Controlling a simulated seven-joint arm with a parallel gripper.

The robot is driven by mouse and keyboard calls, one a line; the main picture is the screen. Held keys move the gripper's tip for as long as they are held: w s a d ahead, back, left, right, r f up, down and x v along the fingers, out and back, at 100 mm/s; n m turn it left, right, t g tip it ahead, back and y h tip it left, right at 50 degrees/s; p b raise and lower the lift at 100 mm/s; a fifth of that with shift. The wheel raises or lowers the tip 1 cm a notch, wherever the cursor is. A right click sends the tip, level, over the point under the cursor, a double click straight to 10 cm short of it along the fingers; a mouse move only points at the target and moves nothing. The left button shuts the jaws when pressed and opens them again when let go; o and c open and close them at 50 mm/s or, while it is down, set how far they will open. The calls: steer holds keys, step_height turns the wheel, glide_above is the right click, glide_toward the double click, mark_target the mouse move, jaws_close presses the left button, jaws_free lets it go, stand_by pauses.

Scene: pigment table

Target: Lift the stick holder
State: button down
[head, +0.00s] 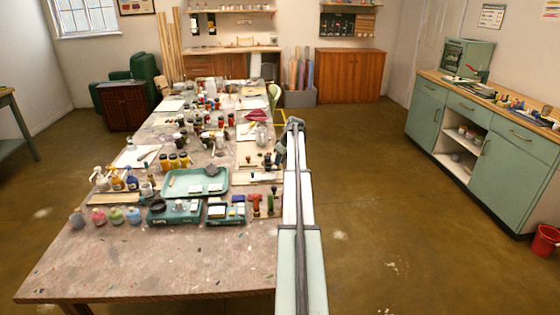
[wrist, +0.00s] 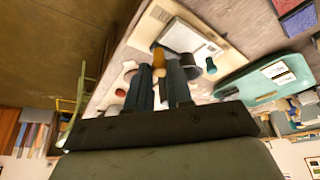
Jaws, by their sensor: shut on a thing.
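My gripper (wrist: 161,76) is shut on a small upright thing with an orange-tan body, which I take to be the stick holder (wrist: 159,60). Its upper part shows between the two dark fingers in the wrist view; the rest is hidden by the fingers. I cannot tell whether it touches the surface below. In the head view my gripper (head: 279,157) is at the right edge of the long table, and the held thing is too small and covered to make out. A dark round piece shows close beside the right finger in the wrist view.
The long table (head: 120,268) is crowded with jars, bottles and stamps. A teal tray (head: 222,188) lies to the left of my gripper; a teal item (wrist: 240,92) shows at right in the wrist view. Open floor (head: 375,190) lies right of the table, before the green cabinets (head: 515,170).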

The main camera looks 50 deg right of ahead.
steer(key=shift+r, duration=0.65)
steer(key=c, duration=1)
jaws_free()
steer(key=shift+r, duration=0.1)
steer(key=v, duration=1.3)
steer(key=shift+s+r, duration=0.1)
steer(key=shift+r, duration=0.2)
